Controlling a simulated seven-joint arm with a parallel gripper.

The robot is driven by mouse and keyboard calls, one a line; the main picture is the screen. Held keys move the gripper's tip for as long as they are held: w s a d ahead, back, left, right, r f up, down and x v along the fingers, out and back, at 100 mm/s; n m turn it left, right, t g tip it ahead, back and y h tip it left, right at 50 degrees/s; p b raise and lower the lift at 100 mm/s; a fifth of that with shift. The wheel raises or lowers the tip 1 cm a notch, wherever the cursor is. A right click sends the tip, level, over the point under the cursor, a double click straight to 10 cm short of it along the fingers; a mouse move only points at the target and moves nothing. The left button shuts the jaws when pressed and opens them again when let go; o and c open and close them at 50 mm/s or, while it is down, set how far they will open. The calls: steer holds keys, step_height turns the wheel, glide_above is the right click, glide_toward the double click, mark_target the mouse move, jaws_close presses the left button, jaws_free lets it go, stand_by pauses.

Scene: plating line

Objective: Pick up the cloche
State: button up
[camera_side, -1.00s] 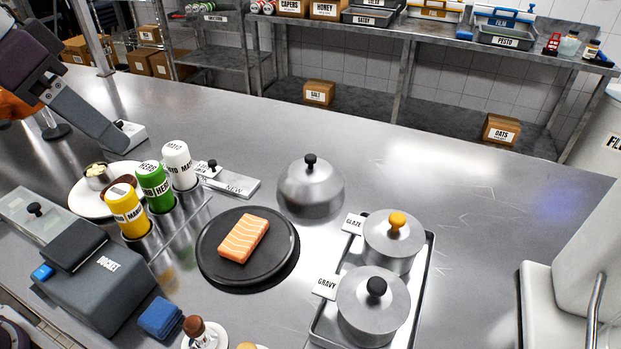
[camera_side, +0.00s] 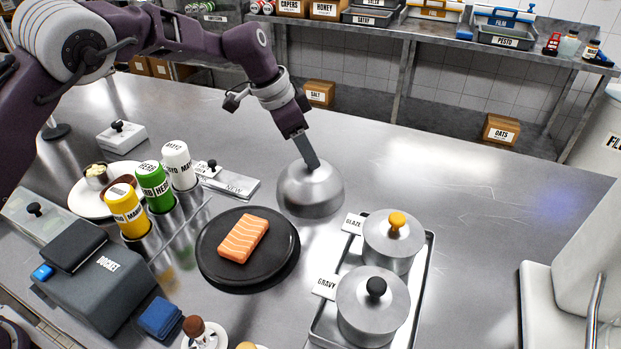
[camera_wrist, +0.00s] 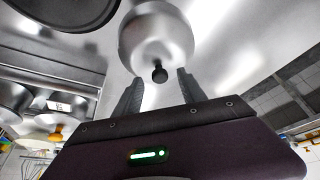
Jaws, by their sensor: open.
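The cloche (camera_side: 310,196) is a shiny steel dome standing on the steel counter behind the black plate. Its black knob (camera_wrist: 159,73) shows in the wrist view between my two fingers; in the side view the knob is hidden behind a finger. My gripper (camera_side: 314,164) is over the top of the cloche, fingers pointing down. In the wrist view my gripper (camera_wrist: 158,76) is open, with one finger on each side of the knob and a visible gap to each. The dome (camera_wrist: 155,35) fills the area beyond the fingertips.
A black plate (camera_side: 210,266) with a salmon fillet (camera_side: 243,239) lies in front of the cloche. To the right, a tray (camera_side: 427,262) holds two lidded pots (camera_side: 392,240). Sauce bottles (camera_side: 154,187) stand at left. The counter behind and right of the cloche is clear.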

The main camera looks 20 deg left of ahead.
steer(key=shift+f, duration=0.2)
jaws_close()
steer(key=shift+r, duration=0.1)
stand_by(1.2)
